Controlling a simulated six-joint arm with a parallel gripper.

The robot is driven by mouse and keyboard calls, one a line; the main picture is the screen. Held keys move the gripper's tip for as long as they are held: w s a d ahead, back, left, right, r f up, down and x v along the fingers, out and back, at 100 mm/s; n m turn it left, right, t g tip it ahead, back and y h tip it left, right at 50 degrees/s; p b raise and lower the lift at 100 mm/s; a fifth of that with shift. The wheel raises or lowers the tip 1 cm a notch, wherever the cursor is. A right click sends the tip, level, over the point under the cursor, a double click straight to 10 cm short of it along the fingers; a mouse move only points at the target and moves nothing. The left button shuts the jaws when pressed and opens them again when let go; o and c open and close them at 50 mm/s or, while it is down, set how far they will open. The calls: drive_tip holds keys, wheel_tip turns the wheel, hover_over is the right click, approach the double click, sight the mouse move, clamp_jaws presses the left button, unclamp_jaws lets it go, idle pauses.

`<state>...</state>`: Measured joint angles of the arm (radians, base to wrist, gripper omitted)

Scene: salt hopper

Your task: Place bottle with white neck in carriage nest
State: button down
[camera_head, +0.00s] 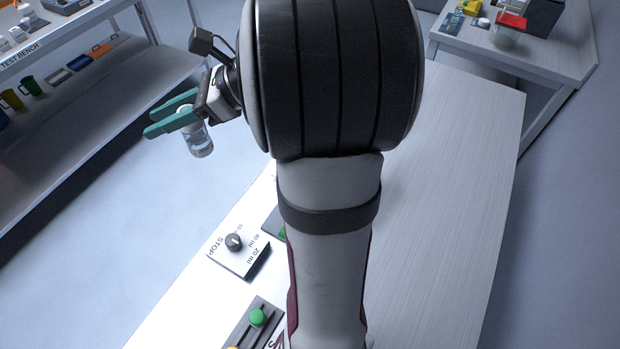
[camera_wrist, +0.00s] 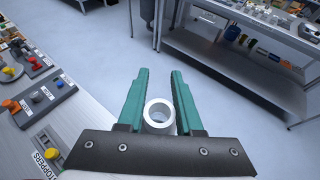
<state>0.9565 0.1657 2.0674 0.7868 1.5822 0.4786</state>
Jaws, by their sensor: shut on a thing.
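My gripper (camera_head: 172,121) has green fingers and is shut on a clear bottle with a white neck (camera_head: 199,141). In the head view the bottle hangs a little tilted beyond the left edge of the white table, over the floor. In the wrist view my gripper (camera_wrist: 158,95) holds the bottle, and its round white open neck (camera_wrist: 159,113) shows between the fingers. I cannot make out the carriage nest in either view; my arm covers the middle of the table in the head view.
A dial box (camera_head: 238,250) marked STOP and a panel with a green button (camera_head: 257,317) sit on the white table (camera_head: 440,200). A test bench (camera_head: 60,110) with shelves stands at left. Another table (camera_head: 530,55) stands at upper right. The floor between is clear.

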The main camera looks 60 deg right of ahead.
drive_tip(key=w+a+r+n+y, duration=0.1)
drive_tip(key=w+a+r, duration=0.1)
drive_tip(key=a, duration=0.2)
drive_tip(key=s+d+f+m+t+h, duration=0.1)
drive_tip(key=s+d+f+m+h, duration=0.25)
drive_tip(key=d, duration=0.45)
drive_tip(key=s+d+f+m+t+h, duration=0.1)
drive_tip(key=s+d+f+m+h, duration=0.2)
drive_tip(key=d, duration=0.6)
drive_tip(key=s+d+f+m+t+h, duration=0.1)
drive_tip(key=s+d+f+m+h, duration=0.15)
drive_tip(key=s+d+h, duration=0.4)
drive_tip(key=f+y, duration=0.1)
drive_tip(key=f, duration=0.5)
drive_tip(key=d+f, duration=0.1)
drive_tip(key=f, duration=0.4)
drive_tip(key=w+d+f+y, duration=0.1)
drive_tip(key=f, duration=0.5)
drive_tip(key=shift+f+m+g+y, duration=0.3)
drive_tip(key=shift+g, duration=0.1)
drive_tip(key=c, duration=0.6)
unclamp_jaws()
drive_tip(key=shift+f, duration=0.1)
